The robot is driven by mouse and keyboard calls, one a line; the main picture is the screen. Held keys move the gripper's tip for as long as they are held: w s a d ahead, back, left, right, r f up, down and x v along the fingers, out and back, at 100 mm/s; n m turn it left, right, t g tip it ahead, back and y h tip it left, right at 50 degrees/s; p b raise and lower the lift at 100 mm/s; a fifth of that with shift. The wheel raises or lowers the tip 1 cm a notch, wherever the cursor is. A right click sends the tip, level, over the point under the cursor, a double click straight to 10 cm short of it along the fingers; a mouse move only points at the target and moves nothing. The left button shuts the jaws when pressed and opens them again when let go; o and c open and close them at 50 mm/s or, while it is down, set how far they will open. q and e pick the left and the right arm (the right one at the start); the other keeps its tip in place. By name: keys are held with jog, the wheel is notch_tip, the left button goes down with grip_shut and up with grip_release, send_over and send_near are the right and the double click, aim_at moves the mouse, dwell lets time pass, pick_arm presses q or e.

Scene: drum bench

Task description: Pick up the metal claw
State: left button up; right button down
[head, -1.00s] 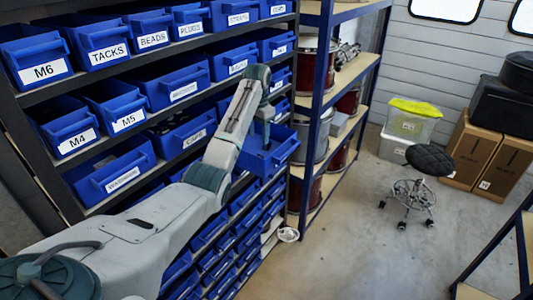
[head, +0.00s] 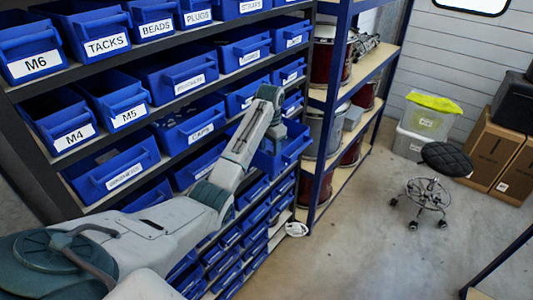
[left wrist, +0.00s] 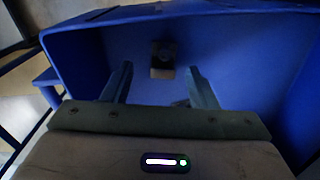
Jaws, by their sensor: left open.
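My left gripper (left wrist: 161,85) reaches down into a blue bin (left wrist: 75,50) that stands out from the shelf. The bin also shows in the head view (head: 296,148). The two fingers are open and apart. In the left wrist view a small dull metal-looking piece (left wrist: 162,60) is in the bin beyond the fingertips; it is dark, and I cannot tell for sure that it is the metal claw. The fingers do not visibly touch it. In the head view the fingertips are hidden by the bin. My right gripper is not in view.
Labelled blue bins (head: 108,42) fill the shelf rack around my left arm. A second rack (head: 343,95) with drums stands just right of the bin.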

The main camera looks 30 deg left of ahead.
pick_arm(q)
jog(key=shift+w+a+f, duration=0.15)
jog(key=shift+a+f, duration=0.1)
jog(key=shift+f, duration=0.45)
jog(key=shift+w+a+f, duration=0.15)
jog(key=shift+f, duration=0.1)
jog(key=shift+s+d+r, duration=0.2)
jog(key=shift+d+r, duration=0.1)
jog(key=c, duration=1)
jog(key=shift+c, duration=0.2)
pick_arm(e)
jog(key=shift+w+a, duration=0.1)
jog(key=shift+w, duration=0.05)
